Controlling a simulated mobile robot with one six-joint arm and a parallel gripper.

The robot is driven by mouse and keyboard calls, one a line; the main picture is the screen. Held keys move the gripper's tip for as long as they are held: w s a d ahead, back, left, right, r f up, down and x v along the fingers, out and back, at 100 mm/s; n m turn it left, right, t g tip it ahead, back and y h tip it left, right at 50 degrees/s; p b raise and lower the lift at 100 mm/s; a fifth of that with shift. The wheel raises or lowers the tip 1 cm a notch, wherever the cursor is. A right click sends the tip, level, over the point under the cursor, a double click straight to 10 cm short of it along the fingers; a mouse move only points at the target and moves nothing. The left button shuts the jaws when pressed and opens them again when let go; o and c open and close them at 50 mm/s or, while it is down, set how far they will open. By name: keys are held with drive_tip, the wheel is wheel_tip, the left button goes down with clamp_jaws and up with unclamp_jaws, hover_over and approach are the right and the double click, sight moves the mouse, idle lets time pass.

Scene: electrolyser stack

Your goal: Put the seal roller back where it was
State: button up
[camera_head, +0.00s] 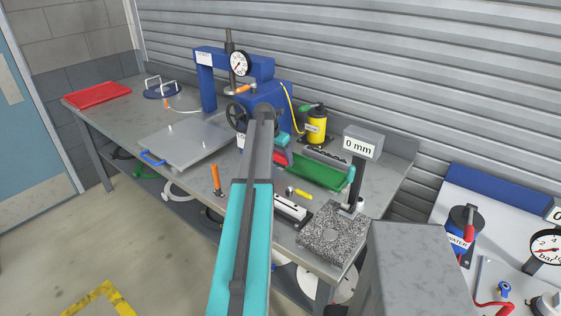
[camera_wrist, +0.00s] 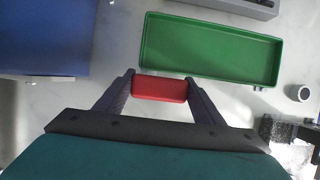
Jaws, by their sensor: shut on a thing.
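My gripper (camera_wrist: 160,80) is shut on a red block-like piece (camera_wrist: 160,89), which I take to be part of the seal roller. Only this red part shows, between the two fingers; no roller wheel is visible. In the head view the red piece (camera_head: 281,158) shows beside my arm, just left of the green tray. The green tray (camera_wrist: 210,45) lies just beyond the fingertips in the wrist view and looks empty. It also shows in the head view (camera_head: 318,172). Whether the red piece touches the bench is unclear.
A blue press (camera_head: 262,68) stands behind my arm, with a metal plate (camera_head: 190,140) to its left. An orange-handled tool (camera_head: 215,178), a yellow-handled tool (camera_head: 300,193) and a speckled block with a 0 mm gauge (camera_head: 333,232) are nearby. A yellow bottle (camera_head: 316,128) stands behind the tray.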

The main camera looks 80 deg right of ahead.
sight(281, 163)
idle(0.3)
drive_tip(key=shift+f+p, duration=0.95)
drive_tip(key=shift+f, duration=0.8)
drive_tip(key=shift+f, duration=0.1)
drive_tip(key=o, duration=1.1)
drive_tip(key=shift+r, duration=0.25)
drive_tip(key=b+v, duration=0.3)
drive_tip(key=v, duration=0.8)
drive_tip(key=shift+r, duration=0.4)
drive_tip(key=shift+w+a, duration=0.1)
drive_tip(key=shift+a, duration=0.05)
